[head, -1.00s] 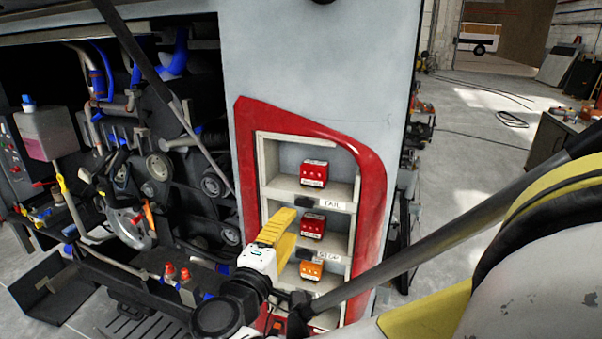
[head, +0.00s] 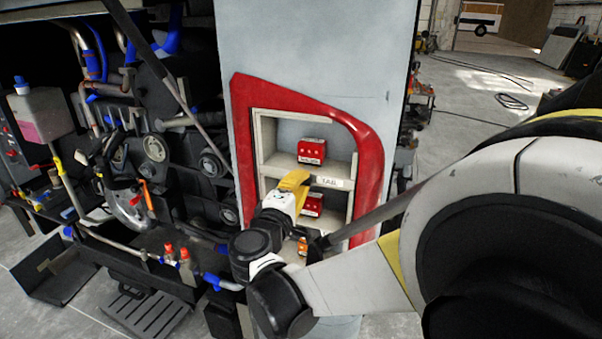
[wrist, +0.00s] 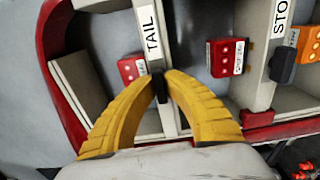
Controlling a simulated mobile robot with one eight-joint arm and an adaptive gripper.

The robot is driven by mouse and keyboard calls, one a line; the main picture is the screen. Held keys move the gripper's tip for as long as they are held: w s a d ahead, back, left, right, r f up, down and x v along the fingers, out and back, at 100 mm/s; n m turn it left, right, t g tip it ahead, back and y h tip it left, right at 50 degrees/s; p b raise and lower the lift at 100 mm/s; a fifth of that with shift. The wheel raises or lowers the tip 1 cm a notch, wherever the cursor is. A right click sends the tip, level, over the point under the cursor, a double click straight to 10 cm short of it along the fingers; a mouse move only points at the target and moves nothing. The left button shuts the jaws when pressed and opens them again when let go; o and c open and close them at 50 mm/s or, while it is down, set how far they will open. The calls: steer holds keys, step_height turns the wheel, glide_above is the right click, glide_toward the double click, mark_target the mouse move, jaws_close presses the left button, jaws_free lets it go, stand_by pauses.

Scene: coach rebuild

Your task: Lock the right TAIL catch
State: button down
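The TAIL label (wrist: 151,33) is on a pale shelf edge in the wrist view, and it also shows in the head view (head: 329,182). A small black catch (wrist: 160,88) sits at the end of that label. My gripper (wrist: 160,80) has its two yellow fingertips on either side of this catch, and they appear to be closed on it. Whether the catch is locked cannot be told.
A red-framed cabinet (head: 372,150) surrounds the shelves. Red lamp boxes stand above (head: 312,150) and below (head: 312,204) the TAIL edge. A second black catch (wrist: 285,67) sits by the STO-lettered label (wrist: 281,17), near an orange box (wrist: 309,46).

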stand_by(0.4)
steer(key=n+b, duration=0.1)
steer(key=n, duration=0.3)
steer(key=shift+n, duration=0.3)
steer(key=n+b, duration=0.1)
steer(key=n, duration=0.3)
steer(key=n+b, duration=0.1)
steer(key=n, duration=0.4)
steer(key=shift+n+b, duration=0.35)
steer(key=shift+n, duration=1.85)
steer(key=c, duration=1.5)
jaws_free()
